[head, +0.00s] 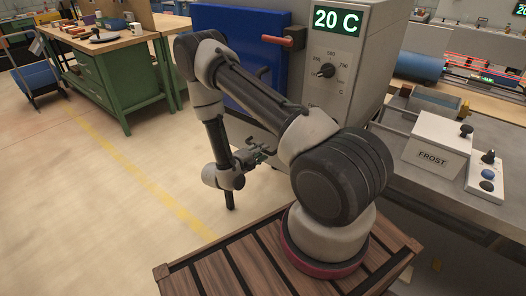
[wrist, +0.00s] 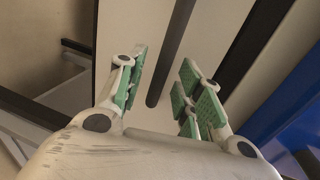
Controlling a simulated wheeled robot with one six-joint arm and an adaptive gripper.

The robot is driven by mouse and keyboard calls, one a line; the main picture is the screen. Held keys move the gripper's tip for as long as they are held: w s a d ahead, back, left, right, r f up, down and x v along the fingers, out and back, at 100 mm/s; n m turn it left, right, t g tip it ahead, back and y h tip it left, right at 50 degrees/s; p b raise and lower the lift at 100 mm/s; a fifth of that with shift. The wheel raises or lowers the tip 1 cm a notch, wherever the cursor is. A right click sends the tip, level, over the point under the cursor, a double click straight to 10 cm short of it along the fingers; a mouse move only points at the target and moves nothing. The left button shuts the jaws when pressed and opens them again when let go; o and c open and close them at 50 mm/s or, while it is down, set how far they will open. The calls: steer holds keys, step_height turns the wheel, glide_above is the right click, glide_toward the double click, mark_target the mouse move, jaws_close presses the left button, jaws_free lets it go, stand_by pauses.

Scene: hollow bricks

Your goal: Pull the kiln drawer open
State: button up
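The kiln (head: 345,60) is a pale cabinet with a blue door (head: 235,55), behind my arm in the head view. In the wrist view a pale flat panel (wrist: 222,35), which looks like the drawer front, carries a long dark bar (wrist: 172,55) like a handle. My gripper (wrist: 160,95) is open and empty, with green pads on both fingers. The bar's lower end shows in the gap between the fingers, and no contact is visible. In the head view my gripper (head: 262,152) is low in front of the kiln; my arm hides much of the drawer area.
A red door handle (head: 278,41) sticks out above. A dark strip (wrist: 255,40) separates the panel from the blue door in the wrist view. A bench with a FROST box (head: 435,145) stands right. A green workbench (head: 115,80) is back left.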

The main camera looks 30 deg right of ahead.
steer(key=shift+x, duration=1)
jaws_close()
steer(key=f+v, duration=0.2)
steer(key=v, duration=1.1)
steer(key=a+f+v, duration=0.1)
steer(key=f+v, duration=0.2)
steer(key=v, duration=1)
steer(key=shift+s+a+f, duration=0.25)
steer(key=shift+a, duration=0.15)
jaws_free()
